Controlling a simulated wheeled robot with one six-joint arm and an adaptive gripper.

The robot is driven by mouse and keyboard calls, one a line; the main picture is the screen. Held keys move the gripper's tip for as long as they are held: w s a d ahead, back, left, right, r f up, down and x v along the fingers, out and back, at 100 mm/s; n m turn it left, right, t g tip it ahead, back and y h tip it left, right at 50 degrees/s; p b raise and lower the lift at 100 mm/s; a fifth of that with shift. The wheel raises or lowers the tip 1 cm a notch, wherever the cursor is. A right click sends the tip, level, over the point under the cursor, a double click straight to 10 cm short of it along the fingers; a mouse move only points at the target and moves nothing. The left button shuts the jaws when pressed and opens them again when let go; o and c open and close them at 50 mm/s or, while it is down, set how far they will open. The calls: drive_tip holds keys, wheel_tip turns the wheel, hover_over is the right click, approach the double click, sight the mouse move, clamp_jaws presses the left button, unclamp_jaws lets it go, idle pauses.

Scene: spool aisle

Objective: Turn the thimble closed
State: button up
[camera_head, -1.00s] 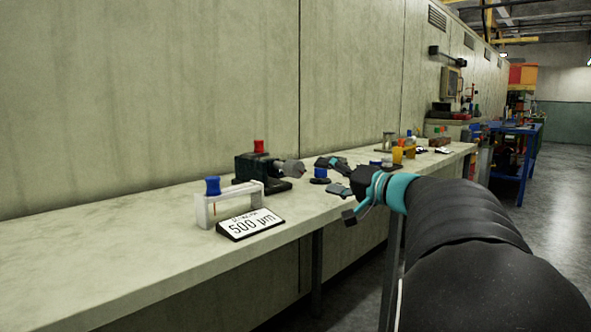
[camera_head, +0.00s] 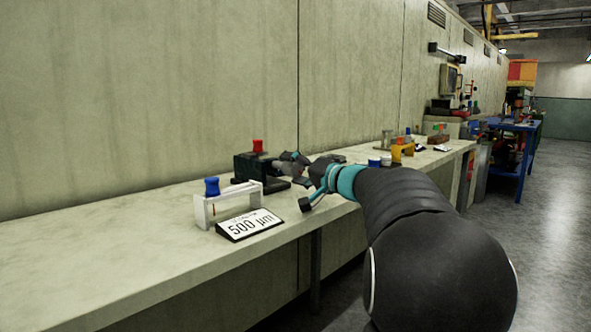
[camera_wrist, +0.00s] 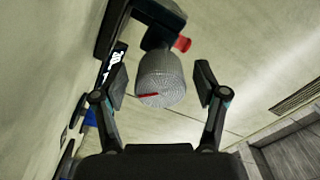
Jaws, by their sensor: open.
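The thimble (camera_wrist: 160,78) is a grey knurled cylinder with a red line on its end face, in the middle of the wrist view. It sits on a dark fixture (camera_head: 246,166) with a red knob (camera_head: 258,145) on top, standing on the bench. My gripper (camera_wrist: 162,82) is open, with one finger to each side of the thimble and a visible gap on both sides. In the head view my gripper (camera_head: 290,170) is at the right side of the fixture and partly hides the thimble.
A white frame with a blue knob (camera_head: 212,188) and a sign reading 500 µm (camera_head: 249,224) stand left of the fixture on the bench (camera_head: 120,240). Blue and orange items (camera_head: 402,150) stand farther right. The bench's left part is clear.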

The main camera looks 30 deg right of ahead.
drive_tip(key=c, duration=1.1)
drive_tip(key=shift+m+b, duration=0.5)
drive_tip(key=shift+m, duration=1)
drive_tip(key=shift+c, duration=0.2)
drive_tip(key=o, duration=1.1)
drive_tip(key=shift+o, duration=0.2)
drive_tip(key=v, duration=1.2)
